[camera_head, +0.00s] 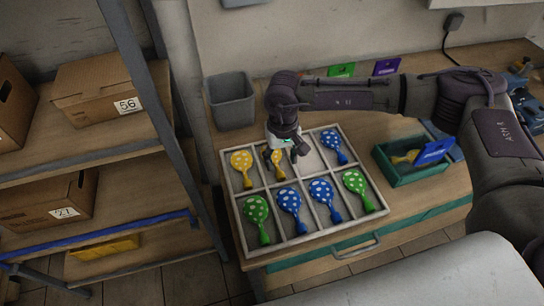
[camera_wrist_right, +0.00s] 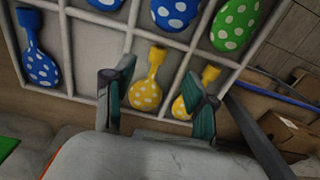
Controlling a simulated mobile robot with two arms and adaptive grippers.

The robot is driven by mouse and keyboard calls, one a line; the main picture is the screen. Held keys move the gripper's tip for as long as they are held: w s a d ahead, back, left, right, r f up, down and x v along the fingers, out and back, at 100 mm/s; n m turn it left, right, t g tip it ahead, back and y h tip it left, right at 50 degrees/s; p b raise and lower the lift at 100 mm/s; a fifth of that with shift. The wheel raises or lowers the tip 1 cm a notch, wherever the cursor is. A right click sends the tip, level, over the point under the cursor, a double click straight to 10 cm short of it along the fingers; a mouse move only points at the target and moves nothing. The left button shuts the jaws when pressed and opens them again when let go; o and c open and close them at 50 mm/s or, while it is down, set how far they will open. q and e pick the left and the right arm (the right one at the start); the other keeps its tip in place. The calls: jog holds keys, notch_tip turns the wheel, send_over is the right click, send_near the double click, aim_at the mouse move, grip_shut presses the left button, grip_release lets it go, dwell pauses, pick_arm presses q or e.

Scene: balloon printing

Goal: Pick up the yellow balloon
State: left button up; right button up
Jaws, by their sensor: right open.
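A divided light tray (camera_head: 232,213) lies on the table with spotted balloons in its compartments. One yellow balloon (camera_head: 241,162) lies in the back left compartment. A second yellow balloon (camera_head: 278,170) lies beside it, partly hidden by my right gripper (camera_head: 285,150), which hangs over it from above. In the right wrist view this second yellow balloon (camera_wrist_right: 146,93) shows between the open, empty fingers of my right gripper (camera_wrist_right: 160,85). The other yellow balloon (camera_wrist_right: 182,106) is partly behind the right-hand finger. I cannot tell the exact height above the tray. My left gripper is out of view.
Blue balloons (camera_head: 289,199) and green balloons (camera_head: 255,209) fill other compartments; the one right of my gripper looks empty. A green box (camera_head: 397,178) with a yellow item and a blue card stands at right. A grey bin (camera_head: 231,101) stands behind; shelves with cardboard boxes stand left.

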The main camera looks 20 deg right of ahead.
aim_at(280, 172)
jog(key=shift+f, duration=1.15)
jog(key=f+p, duration=0.1)
jog(key=f, duration=0.1)
jog(key=w+f+p, duration=0.1)
jog(key=f+p, duration=0.1)
jog(key=shift+f, duration=0.55)
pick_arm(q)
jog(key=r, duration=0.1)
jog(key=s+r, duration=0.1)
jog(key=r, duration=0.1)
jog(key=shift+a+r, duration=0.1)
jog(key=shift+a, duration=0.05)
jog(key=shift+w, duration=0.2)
pick_arm(e)
jog(key=c, duration=0.8)
